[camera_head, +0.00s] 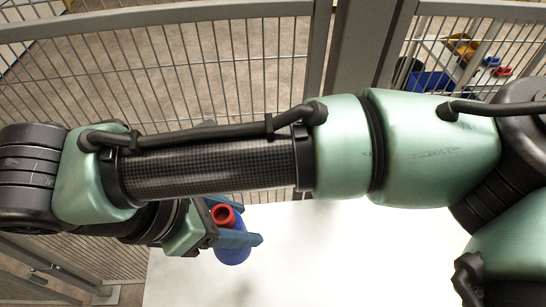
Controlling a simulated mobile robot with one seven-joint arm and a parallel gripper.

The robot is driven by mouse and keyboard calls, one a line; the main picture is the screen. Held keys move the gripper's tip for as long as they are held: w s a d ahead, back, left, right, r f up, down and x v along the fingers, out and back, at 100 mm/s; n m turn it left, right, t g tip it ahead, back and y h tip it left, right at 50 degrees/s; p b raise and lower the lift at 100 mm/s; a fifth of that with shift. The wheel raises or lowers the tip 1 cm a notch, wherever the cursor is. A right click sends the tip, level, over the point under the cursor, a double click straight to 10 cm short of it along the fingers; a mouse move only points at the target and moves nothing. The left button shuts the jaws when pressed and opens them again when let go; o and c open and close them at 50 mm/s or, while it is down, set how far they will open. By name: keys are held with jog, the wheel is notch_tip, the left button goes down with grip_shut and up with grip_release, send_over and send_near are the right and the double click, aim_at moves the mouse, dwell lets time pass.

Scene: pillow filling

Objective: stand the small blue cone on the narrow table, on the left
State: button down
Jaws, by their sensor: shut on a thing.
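My gripper (238,222) is at the lower left of the head view, above the left edge of the white table (345,255).
My arm crosses the whole view and hides much of the middle. A wire mesh fence (220,65) with grey posts runs behind the table. Beyond it at the top right are a blue bin (430,83) and yellow and red things. The white tabletop in view looks bare.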

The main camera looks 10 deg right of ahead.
jog(key=shift+m, duration=0.3)
jog(key=d+f, duration=0.1)
jog(key=f, duration=0.2)
jog(key=f+b, duration=0.1)
jog(key=f, duration=0.3)
jog(key=d+f, duration=0.1)
jog(key=f, duration=0.3)
jog(key=shift+d+b, duration=0.35)
jog(key=shift+f, duration=0.2)
jog(key=shift+c, duration=1.5)
grip_release()
jog(key=shift+r, duration=0.15)
